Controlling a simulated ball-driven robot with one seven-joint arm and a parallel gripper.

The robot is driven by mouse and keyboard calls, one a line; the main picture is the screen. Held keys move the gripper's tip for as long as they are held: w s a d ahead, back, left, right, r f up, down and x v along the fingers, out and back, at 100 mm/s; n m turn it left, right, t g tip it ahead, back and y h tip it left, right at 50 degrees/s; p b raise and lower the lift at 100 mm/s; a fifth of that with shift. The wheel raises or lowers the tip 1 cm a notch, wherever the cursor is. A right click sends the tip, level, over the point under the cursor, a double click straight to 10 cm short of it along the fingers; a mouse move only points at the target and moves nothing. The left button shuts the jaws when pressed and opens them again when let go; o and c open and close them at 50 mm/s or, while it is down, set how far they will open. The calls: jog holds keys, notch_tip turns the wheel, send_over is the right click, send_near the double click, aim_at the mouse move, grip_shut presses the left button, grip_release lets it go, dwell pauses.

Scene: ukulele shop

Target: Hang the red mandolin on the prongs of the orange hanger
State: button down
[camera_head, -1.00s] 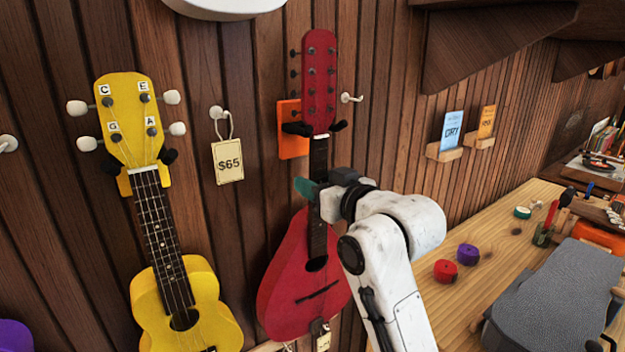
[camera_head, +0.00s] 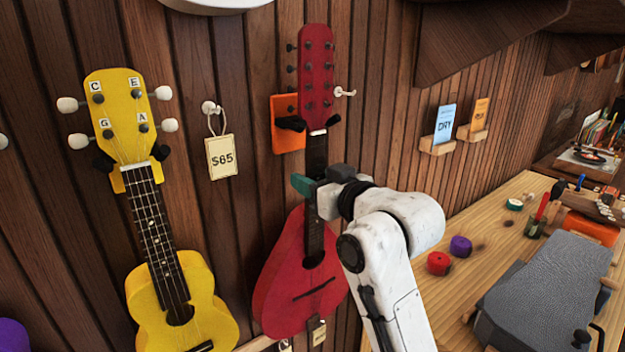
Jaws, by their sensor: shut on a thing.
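The red mandolin (camera_head: 289,262) is upright in front of the wall, its headstock (camera_head: 317,65) at the top and its body low. The orange hanger (camera_head: 284,139) is on the wall behind the headstock's lower left edge. Its black left prong (camera_head: 291,123) shows beside the headstock's base. Its right prong (camera_head: 334,120) shows only as a small dark tip, mostly hidden by the headstock. I cannot tell whether the headstock touches or rests on the prongs. My gripper (camera_head: 314,186) is shut on the mandolin's neck, below the hanger; a teal finger shows on the left.
A yellow ukulele (camera_head: 205,313) hangs at left. A $65 tag (camera_head: 222,157) and a white hook (camera_head: 344,92) flank the hanger. A wooden bench (camera_head: 478,222) at right holds red and purple rolls, a grey mat and tools.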

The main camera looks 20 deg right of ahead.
jog(key=shift+d+r, duration=0.1)
jog(key=shift+d, duration=0.05)
jog(key=c, duration=0.9)
grip_release()
jog(key=o, duration=0.3)
jog(key=shift+o, duration=0.2)
jog(key=shift+w+f, duration=0.1)
jog(key=shift+f, duration=0.2)
jog(key=shift+r, duration=0.1)
jog(key=shift+s+d+r, duration=0.1)
jog(key=shift+s+d, duration=0.1)
jog(key=shift+s, duration=0.35)
jog(key=shift+s+d+p, duration=0.15)
jog(key=shift+s+p, duration=0.2)
jog(key=shift+s, duration=0.1)
